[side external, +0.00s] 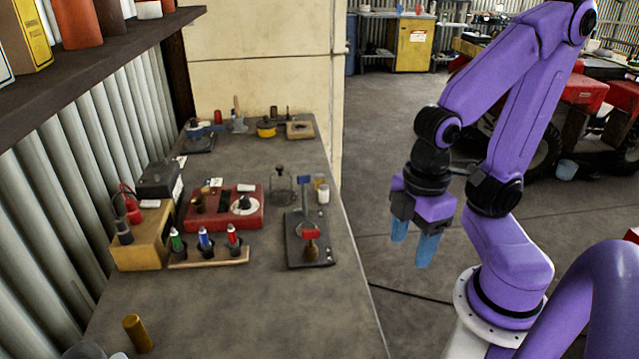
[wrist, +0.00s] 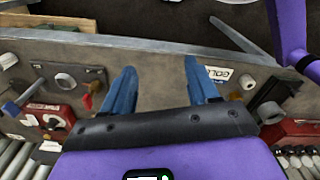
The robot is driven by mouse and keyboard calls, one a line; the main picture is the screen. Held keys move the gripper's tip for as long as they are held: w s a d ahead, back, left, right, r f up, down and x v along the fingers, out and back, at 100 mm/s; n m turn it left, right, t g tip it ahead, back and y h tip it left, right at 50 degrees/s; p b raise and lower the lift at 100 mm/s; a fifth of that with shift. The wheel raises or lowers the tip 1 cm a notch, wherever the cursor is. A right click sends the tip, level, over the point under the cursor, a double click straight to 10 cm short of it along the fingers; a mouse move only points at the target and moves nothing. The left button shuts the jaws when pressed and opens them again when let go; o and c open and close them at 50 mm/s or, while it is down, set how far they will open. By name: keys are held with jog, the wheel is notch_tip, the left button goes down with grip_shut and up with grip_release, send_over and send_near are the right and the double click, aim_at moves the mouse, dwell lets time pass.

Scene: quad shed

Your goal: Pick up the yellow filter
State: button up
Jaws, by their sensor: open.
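My gripper (side external: 412,246) hangs off the right edge of the workbench, above the floor, with its blue fingers pointing down. In the wrist view my gripper (wrist: 160,82) has its two blue fingers apart with nothing held between them. A brownish-yellow cylinder (side external: 137,333) stands, slightly tilted in view, at the near left of the bench. A low round yellow item (side external: 266,130) with a dark top sits at the far end of the bench. I cannot tell which of these is the yellow filter. Both are well away from my gripper.
The bench (side external: 290,315) holds a red box (side external: 220,220), a wooden rack (side external: 210,258) with several coloured bottles, a tan box (side external: 140,250) and a dark plate (side external: 296,255) with an upright tool. A shelf (side external: 100,55) overhangs the left. The near bench is mostly clear.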

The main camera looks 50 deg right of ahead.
jog(key=w+a+r, duration=0.2)
jog(key=w, duration=0.8)
jog(key=r+n, duration=0.2)
jog(key=n, duration=0.2)
send_over(319, 175)
jog(key=f, duration=0.8)
jog(key=s+f, duration=0.1)
jog(key=f, duration=0.3)
jog(key=shift+d, duration=0.2)
jog(key=shift+w+a+f, duration=0.1)
jog(key=shift+w+f, duration=0.1)
jog(key=shift+f, duration=1.15)
jog(key=shift+w+a+f, duration=0.1)
jog(key=shift+w+f, duration=0.1)
jog(key=shift+f, duration=1.1)
grip_shut()
